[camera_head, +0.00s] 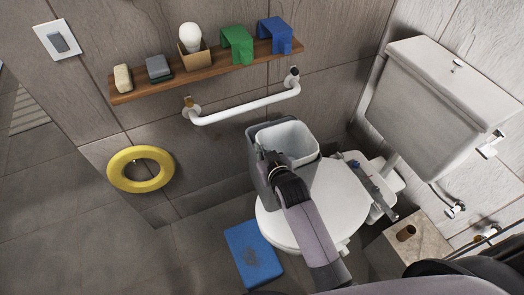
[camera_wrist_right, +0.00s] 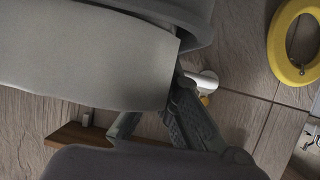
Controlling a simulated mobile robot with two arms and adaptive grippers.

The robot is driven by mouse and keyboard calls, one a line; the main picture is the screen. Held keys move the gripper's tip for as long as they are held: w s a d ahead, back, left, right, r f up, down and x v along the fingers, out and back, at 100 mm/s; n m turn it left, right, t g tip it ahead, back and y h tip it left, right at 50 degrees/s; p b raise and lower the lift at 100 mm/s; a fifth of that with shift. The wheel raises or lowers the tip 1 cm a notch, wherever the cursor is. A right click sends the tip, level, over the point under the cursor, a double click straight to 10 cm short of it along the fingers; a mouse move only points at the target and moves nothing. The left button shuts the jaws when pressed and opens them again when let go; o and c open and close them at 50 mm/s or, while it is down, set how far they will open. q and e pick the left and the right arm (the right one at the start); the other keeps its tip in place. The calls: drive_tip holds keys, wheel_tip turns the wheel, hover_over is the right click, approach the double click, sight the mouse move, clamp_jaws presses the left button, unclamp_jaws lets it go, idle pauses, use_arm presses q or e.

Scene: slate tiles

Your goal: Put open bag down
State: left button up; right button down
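A pale, open-topped bag or liner (camera_head: 289,140) sits in a grey bin (camera_head: 256,172) in the head view. The bin overlaps the left edge of the toilet lid in the picture. My right gripper (camera_head: 270,160) is at the near left rim of the bin. In the right wrist view a pale panel (camera_wrist_right: 90,55) and a grey rim (camera_wrist_right: 200,22) fill the upper left. The right gripper's fingers (camera_wrist_right: 158,118) show below the panel, spread at their bases. Their tips are partly hidden, so the grip is unclear. My left gripper is not in view.
A white toilet (camera_head: 325,205) stands beside the bin. A white grab bar (camera_head: 245,112) and a wooden shelf (camera_head: 200,72) with several items are on the wall behind. A yellow ring (camera_head: 141,169) hangs left. A blue mat (camera_head: 253,256) lies on the floor, which is open at left.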

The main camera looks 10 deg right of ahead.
drive_tip(key=c, duration=1.8)
unclamp_jaws()
drive_tip(key=v, duration=1.2)
